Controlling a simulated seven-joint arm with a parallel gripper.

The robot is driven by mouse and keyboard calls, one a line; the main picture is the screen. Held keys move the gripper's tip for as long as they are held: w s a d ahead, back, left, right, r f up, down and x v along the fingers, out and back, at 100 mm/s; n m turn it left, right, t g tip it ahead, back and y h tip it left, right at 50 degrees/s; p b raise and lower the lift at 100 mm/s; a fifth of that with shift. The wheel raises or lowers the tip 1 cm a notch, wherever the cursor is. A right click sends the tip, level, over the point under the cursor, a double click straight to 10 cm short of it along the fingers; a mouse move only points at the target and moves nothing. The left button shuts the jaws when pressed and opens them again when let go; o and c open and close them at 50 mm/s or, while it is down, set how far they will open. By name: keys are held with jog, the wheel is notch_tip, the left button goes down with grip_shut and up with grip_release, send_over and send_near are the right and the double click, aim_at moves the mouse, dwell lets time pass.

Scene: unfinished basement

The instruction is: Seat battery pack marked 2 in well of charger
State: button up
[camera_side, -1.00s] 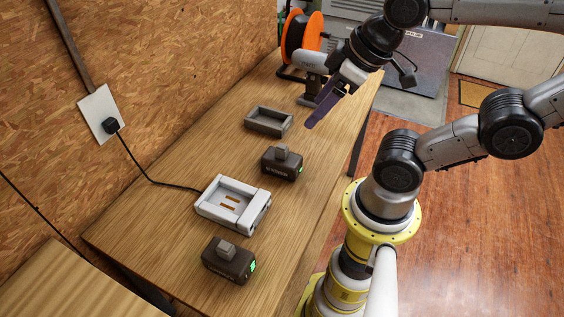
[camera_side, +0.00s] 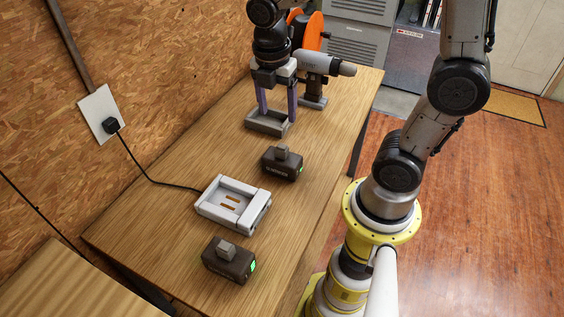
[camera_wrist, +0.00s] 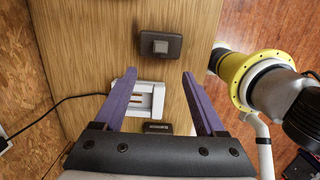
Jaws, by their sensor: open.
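The white charger (camera_side: 203,208) lies mid-table in the side view, with an empty well showing copper contacts. One dark battery pack (camera_side: 283,163) stands beyond it. Another dark pack (camera_side: 229,261) with a bright green light stands on the near side. Their number marks are not legible. My gripper (camera_side: 277,117) points down with its purple fingers apart and nothing between them. In the side view its tips overlap the grey tray; its height there is unclear. In the wrist view the charger (camera_wrist: 150,110) shows between the fingers (camera_wrist: 162,84), with a pack above and a partly hidden pack below.
The empty grey tray (camera_side: 257,124) stands at the back of the table. A drill (camera_side: 318,68) and an orange reel (camera_side: 311,32) stand beyond it. A black cord (camera_side: 155,180) runs from the charger to the wall outlet (camera_side: 101,114). The table's right strip is clear.

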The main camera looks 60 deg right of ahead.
send_over(281, 146)
jog(key=a, duration=0.1)
notch_tip(281, 146, down, 8)
jog(key=shift+s+r, duration=0.1)
jog(key=shift+r, duration=0.15)
jog(key=shift+d+f, duration=0.25)
jog(key=shift+f, duration=1.1)
jog(key=shift+d+f, duration=0.25)
jog(key=shift+f, duration=1.05)
grip_shut()
jog(key=shift+r, duration=0.1)
